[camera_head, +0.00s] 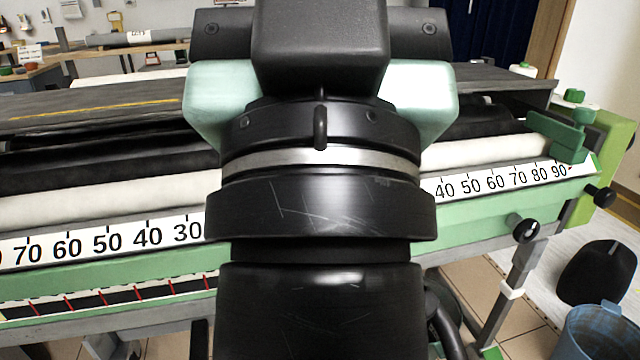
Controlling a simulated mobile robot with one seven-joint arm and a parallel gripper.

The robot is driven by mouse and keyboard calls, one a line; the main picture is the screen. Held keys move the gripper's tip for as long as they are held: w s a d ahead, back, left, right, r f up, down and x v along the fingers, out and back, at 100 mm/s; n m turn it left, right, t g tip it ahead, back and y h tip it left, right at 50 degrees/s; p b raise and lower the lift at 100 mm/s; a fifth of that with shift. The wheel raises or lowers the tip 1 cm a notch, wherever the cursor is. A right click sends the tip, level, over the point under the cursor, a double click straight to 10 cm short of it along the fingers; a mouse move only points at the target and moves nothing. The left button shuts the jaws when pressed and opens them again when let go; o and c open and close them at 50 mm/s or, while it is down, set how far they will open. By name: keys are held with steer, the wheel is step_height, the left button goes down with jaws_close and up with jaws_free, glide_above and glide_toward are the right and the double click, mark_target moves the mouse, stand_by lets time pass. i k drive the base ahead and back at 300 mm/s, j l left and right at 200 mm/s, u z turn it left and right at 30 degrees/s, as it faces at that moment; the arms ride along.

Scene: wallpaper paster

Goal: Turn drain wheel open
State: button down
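The wallpaper paster (500,220) spans the view, with a green frame and a white number scale along its front. My black arm with pale green sides stands upright in the middle and hides the paster's centre. My gripper's fingers do not show. A round black knob with a light face (526,230) sits on the front right of the frame. A second black knob (601,195) juts from the right end. I cannot tell whether either is the drain wheel, or whether the wheel is hidden behind my arm.
A green clamp (562,130) stands at the paster's right end. A blue bin (602,335) and a dark rounded object (597,272) are on the floor at lower right. A grey leg (507,290) stands below the frame. A workbench (30,80) is at back left.

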mark_target(527, 230)
steer(key=l+z, duration=0.1)
steer(key=l, duration=1.6)
steer(key=i, duration=0.05)
